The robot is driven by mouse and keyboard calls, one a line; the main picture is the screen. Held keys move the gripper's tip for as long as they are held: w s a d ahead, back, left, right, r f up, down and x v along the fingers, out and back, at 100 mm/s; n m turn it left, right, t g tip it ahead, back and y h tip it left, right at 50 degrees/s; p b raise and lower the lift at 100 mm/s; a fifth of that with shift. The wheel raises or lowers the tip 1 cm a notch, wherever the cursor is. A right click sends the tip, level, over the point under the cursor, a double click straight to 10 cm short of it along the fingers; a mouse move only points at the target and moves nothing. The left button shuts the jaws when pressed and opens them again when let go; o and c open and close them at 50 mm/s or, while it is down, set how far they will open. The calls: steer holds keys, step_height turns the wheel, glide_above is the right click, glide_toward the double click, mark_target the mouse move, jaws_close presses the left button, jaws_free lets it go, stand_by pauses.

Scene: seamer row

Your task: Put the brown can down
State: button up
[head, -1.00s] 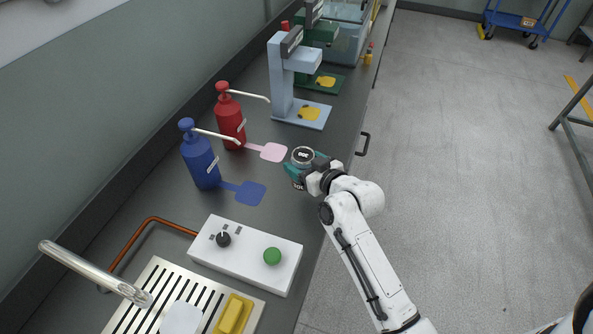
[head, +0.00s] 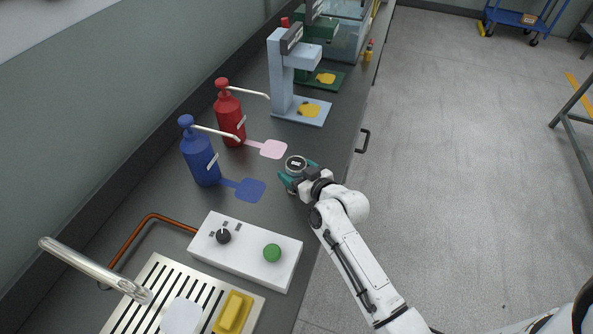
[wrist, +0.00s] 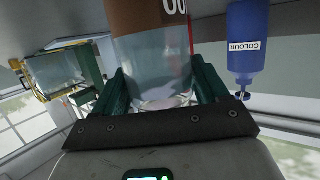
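The brown can (head: 295,163) is between the teal fingers of my gripper (head: 298,173), near the front edge of the counter. In the head view I see mostly its round top with a dark label. The can looks upright. I cannot tell whether its base touches the counter.
A blue pump bottle (head: 201,160) and a red one (head: 230,120) stand behind, with a blue patch (head: 250,190) and a pink patch (head: 273,149). A white control box (head: 245,252) is nearer. A light-blue machine (head: 281,85) stands farther along.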

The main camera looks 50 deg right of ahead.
steer(key=o, duration=0.4)
steer(key=shift+r, duration=0.1)
steer(key=shift+s+r, duration=0.1)
steer(key=b+v, duration=0.1)
steer(key=v, duration=1)
steer(key=shift+s+r, duration=0.1)
steer(key=shift+s, duration=0.3)
